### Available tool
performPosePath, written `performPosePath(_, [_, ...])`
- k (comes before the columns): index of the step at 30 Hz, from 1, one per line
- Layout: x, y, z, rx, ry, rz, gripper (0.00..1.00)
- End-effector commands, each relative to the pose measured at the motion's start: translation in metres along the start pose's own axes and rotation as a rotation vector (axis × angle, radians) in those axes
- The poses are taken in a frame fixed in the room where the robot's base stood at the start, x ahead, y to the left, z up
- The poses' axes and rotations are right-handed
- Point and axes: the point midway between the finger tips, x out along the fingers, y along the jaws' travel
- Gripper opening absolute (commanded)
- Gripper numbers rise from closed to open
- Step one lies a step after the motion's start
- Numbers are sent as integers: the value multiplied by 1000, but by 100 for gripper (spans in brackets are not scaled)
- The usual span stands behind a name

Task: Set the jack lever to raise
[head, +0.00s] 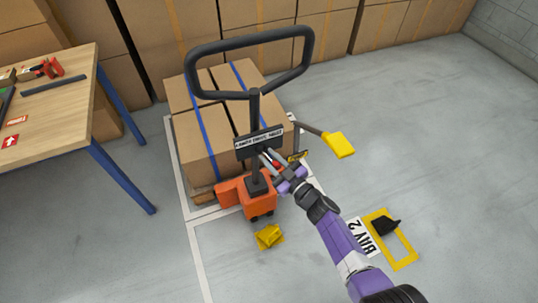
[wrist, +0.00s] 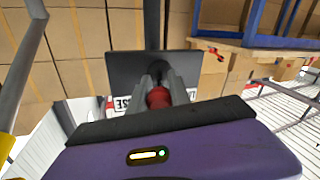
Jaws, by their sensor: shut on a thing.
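An orange pallet jack (head: 258,190) stands in front of a pallet of boxes. Its black handle (head: 250,42) rises as a large loop. Below the loop is a dark plate (head: 258,140) with a white label strip, whose words are small and partly hidden. The plate also shows in the wrist view (wrist: 122,68), where "SE" is readable upside down. My gripper (head: 273,164) is at the plate's lower edge, shut on the red lever knob (wrist: 158,98). The lever's stem is mostly hidden by the fingers, so I cannot tell its exact setting.
A wooden table (head: 62,110) with tools stands at the left. A yellow-ended pedal or arm (head: 338,144) sticks out to the right of the jack.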

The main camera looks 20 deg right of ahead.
Motion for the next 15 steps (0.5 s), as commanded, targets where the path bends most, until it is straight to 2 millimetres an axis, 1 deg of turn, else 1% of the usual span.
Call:
performPosePath(1, [0, 3, -1, 0, 4, -14, 0])
performPosePath(15, [1, 10, 4, 0, 48, -182, 0])
